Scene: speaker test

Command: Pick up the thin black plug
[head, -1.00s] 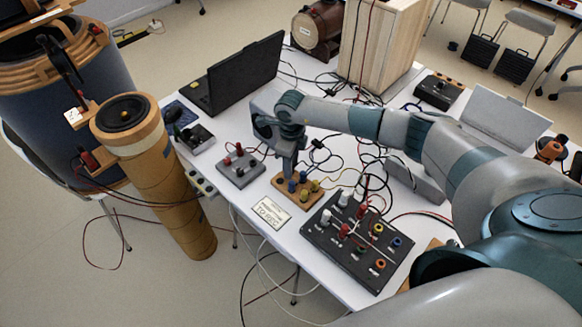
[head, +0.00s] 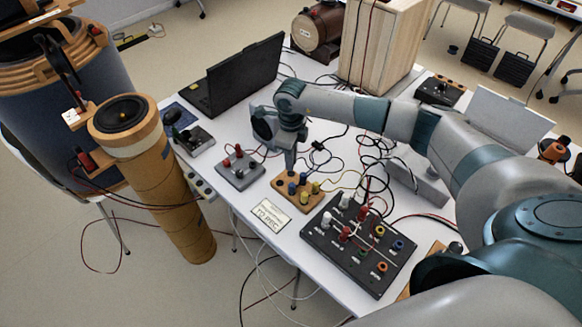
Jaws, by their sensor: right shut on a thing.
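My right gripper (head: 290,165) points down over the wooden block (head: 283,197) that carries blue and yellow plugs or posts. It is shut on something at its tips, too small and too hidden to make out. I cannot tell from this view whether that is the thin black plug, and I cannot pick out a thin black plug elsewhere among the leads. The tips are very close to the block's back part; whether they touch it is unclear. My left gripper is not in view.
A black panel (head: 330,252) with several coloured sockets and red and white plugs stands in front. A grey box (head: 240,175) is to the left, a label card (head: 271,215) in front. An open laptop (head: 240,75) and wooden cabinet (head: 365,50) stand behind. Loose leads cover the table's middle.

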